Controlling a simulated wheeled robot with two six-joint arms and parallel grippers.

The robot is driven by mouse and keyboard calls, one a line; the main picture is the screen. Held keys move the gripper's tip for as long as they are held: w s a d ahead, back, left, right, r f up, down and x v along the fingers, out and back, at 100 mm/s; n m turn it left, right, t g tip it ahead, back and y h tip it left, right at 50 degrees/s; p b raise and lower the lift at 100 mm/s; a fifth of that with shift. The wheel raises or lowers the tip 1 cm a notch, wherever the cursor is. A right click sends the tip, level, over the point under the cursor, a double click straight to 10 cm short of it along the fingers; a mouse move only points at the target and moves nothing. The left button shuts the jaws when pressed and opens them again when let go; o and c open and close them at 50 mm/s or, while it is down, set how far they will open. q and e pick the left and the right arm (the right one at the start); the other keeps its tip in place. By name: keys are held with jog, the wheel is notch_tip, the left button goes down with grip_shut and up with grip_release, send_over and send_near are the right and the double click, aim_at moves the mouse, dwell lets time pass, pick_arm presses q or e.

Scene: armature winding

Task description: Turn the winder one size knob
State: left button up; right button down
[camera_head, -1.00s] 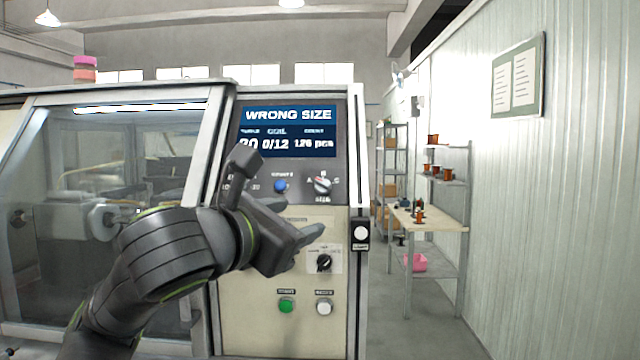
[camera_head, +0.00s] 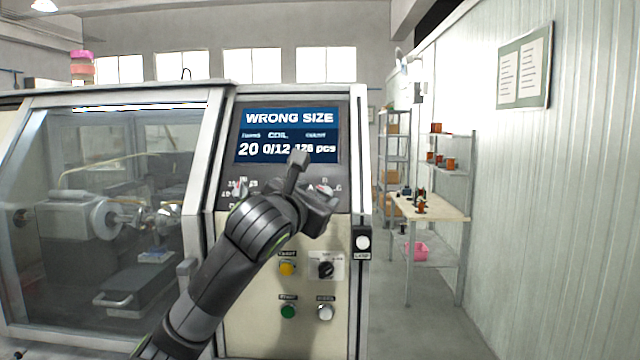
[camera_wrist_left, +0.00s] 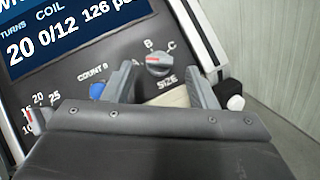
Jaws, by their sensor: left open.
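The winder's size knob (camera_wrist_left: 158,63) is a grey-white dial with the letters A, B and C around it and SIZE printed below. In the head view the knob (camera_head: 324,188) is partly hidden behind my left gripper (camera_head: 322,200). In the left wrist view my left gripper (camera_wrist_left: 160,68) is open, with one finger on each side of the knob. I cannot tell whether either finger touches it. The winder's screen (camera_head: 288,133) reads WRONG SIZE, 20 turns, coil 0/12 and 126 pcs. My right gripper is not in view.
A blue count button (camera_wrist_left: 97,90) and a turns dial (camera_wrist_left: 35,118) lie left of the knob. Below are a yellow button (camera_head: 287,269), a black selector (camera_head: 326,270), a green button (camera_head: 288,312) and a white button (camera_head: 325,312). A white lamp switch (camera_head: 362,242) sits on the right edge.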

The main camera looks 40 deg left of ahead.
aim_at(325, 193)
pick_arm(q)
jog(key=shift+x, duration=1.05)
jog(key=shift+w+a, duration=0.1)
jog(key=shift+w, duration=0.2)
jog(key=shift+c, duration=0.4)
jog(key=c, duration=0.9)
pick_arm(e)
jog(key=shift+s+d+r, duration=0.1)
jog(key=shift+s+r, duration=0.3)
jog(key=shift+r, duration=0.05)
